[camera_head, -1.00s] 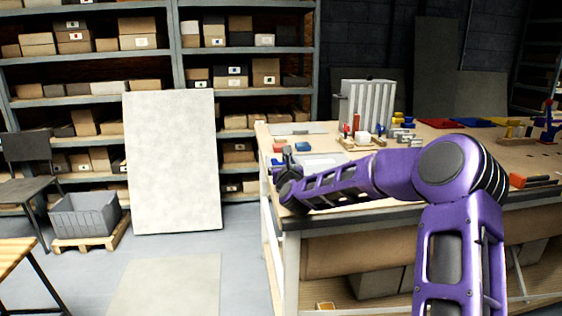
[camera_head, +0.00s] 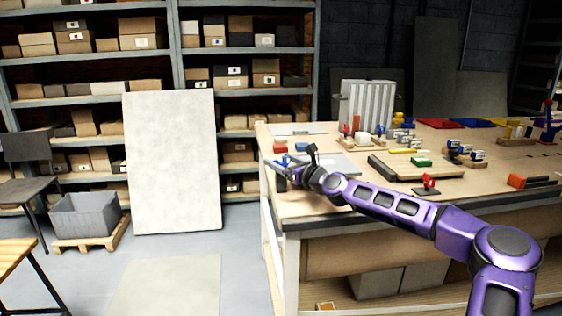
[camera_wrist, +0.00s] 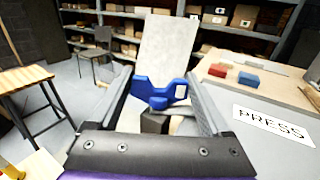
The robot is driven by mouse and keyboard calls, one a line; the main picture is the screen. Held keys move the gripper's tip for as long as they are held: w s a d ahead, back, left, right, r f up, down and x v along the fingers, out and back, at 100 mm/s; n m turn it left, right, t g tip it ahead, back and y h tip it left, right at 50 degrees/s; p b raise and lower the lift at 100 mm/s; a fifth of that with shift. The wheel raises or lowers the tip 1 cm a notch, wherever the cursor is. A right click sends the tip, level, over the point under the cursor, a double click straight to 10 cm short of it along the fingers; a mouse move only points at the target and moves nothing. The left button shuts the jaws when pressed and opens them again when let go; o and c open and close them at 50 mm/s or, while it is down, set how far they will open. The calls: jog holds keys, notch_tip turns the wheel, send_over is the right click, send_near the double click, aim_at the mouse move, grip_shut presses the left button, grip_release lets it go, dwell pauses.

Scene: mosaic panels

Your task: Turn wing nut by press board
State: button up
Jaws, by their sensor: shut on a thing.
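The blue wing nut (camera_wrist: 160,92) sits between the two long fingers of my gripper (camera_wrist: 158,80) in the wrist view, with a dark block (camera_wrist: 155,122) just below it. My gripper is shut on the wing nut. In the head view my gripper (camera_head: 281,171) is at the left front corner of the workbench, and the wing nut is too small to make out clearly. The pale press board (camera_wrist: 275,122), lettered PRESS, lies flat to the right of the fingers. It also shows in the head view (camera_head: 338,163), partly behind my wrist.
A red block (camera_wrist: 218,70) and a blue block (camera_wrist: 248,80) lie on the workbench (camera_head: 300,208) beyond the board. A wooden tray (camera_head: 445,171) and a small red clamp (camera_head: 428,185) stand to the right. Open floor lies left of the bench.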

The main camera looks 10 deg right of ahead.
jog(key=shift+d+n+g+y+p, duration=0.15)
jog(key=shift+n+g+y+p, duration=0.25)
jog(key=shift+n+g+y, duration=0.95)
jog(key=shift+n+y, duration=0.25)
jog(key=shift+y, duration=0.6)
jog(key=o, duration=1.2)
jog(key=shift+c, duration=0.2)
jog(key=p+v, duration=0.1)
jog(key=v, duration=1.6)
jog(key=shift+d+r, duration=0.15)
jog(key=shift+r, duration=0.1)
